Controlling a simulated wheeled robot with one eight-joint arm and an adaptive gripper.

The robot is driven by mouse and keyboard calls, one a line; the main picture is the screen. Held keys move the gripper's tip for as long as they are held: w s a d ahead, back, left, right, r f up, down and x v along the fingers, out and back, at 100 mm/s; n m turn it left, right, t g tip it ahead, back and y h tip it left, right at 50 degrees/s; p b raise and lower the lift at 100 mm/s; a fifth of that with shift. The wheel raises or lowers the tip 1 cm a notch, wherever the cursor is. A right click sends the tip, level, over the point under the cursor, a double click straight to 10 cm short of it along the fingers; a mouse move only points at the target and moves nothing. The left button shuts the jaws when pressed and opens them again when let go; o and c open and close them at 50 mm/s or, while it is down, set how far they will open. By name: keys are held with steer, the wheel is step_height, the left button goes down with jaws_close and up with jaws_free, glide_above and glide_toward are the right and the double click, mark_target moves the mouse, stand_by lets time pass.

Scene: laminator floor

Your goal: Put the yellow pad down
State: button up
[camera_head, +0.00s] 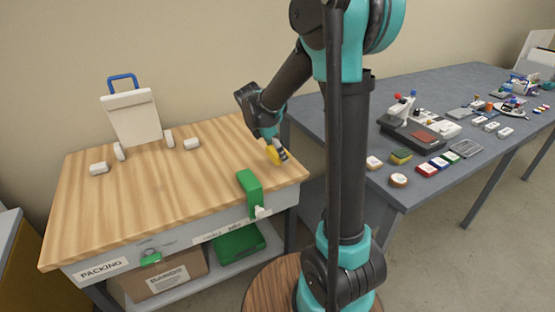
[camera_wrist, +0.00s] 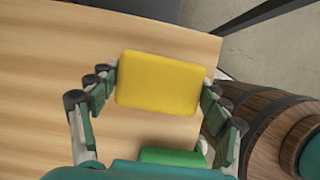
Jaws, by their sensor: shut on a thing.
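The yellow pad (camera_wrist: 158,82) is a flat rounded block, held between the two fingers of my gripper (camera_wrist: 160,88) in the wrist view. The fingers press on its left and right ends. In the head view my gripper (camera_head: 276,154) hangs over the right end of the wooden packing table (camera_head: 130,200), with the yellow pad showing at its left side. The wood lies below the pad; I cannot tell whether the pad touches it.
A green block-like object (camera_head: 249,187) sits at the table's front right edge. A white stand with a blue handle (camera_head: 133,115) and small white blocks are at the back left. The table's middle is clear. A grey table (camera_head: 440,100) at right holds many small items.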

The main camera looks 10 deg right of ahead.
steer(key=shift+f, duration=1.6)
steer(key=o, duration=1.4)
steer(key=shift+f, duration=0.1)
steer(key=shift+o, duration=0.2)
steer(key=v, duration=1.2)
steer(key=s+d+f+m+t+y, duration=0.1)
steer(key=s+d+f+m, duration=0.1)
steer(key=s+f+m, duration=0.2)
steer(key=s+d+f+m+t+y, duration=0.1)
steer(key=s+d+f+m+y, duration=0.1)
steer(key=s+m, duration=0.7)
steer(key=s+d+f+m+y, duration=0.1)
steer(key=s+d+f+m, duration=0.3)
steer(key=s+f+m, duration=0.3)
steer(key=shift+s+d+m+t, duration=0.3)
steer(key=shift+m+t, duration=0.1)
steer(key=shift+m, duration=0.4)
